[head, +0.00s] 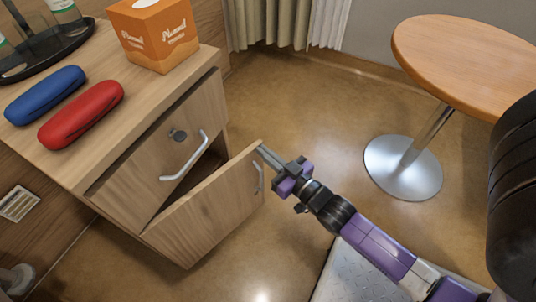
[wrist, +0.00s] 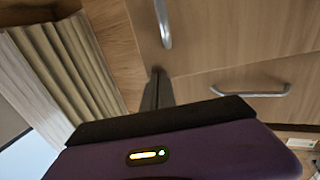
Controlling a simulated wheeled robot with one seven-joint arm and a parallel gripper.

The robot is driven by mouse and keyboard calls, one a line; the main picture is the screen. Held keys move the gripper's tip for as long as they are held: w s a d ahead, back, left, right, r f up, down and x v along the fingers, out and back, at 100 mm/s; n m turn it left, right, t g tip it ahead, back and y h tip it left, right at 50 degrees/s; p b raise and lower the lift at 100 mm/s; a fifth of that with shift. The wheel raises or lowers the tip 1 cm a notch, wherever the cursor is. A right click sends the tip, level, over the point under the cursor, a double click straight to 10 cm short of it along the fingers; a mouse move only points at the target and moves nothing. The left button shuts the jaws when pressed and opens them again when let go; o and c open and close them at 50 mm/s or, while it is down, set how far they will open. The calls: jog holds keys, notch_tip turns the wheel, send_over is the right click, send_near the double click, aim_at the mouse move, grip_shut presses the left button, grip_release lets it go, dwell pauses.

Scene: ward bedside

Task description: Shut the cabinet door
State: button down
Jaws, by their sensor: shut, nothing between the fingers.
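The cabinet door (head: 205,217) is the wooden lower door of the bedside cabinet (head: 150,150). It stands part open, swung out to the right, with a dark gap behind it. Its metal handle (head: 259,178) is near the free edge. My gripper (head: 261,151) is at the top corner of that free edge, fingers together and empty. I cannot tell whether they touch the door. In the wrist view the fingers (wrist: 157,90) are close to wood panels, with one bar handle (wrist: 163,22) above and another bar handle (wrist: 250,90) to the right.
The drawer (head: 165,140) above the door looks closed. A blue case (head: 45,95), a red case (head: 80,115), an orange tissue box (head: 153,35) and a dark tray (head: 50,50) are on top. A round table (head: 470,60) stands at right. Floor between is clear.

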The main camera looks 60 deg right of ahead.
jog(key=p+x, duration=0.1)
jog(key=x, duration=0.7)
jog(key=shift+w, duration=0.2)
jog(key=shift+a, duration=0.15)
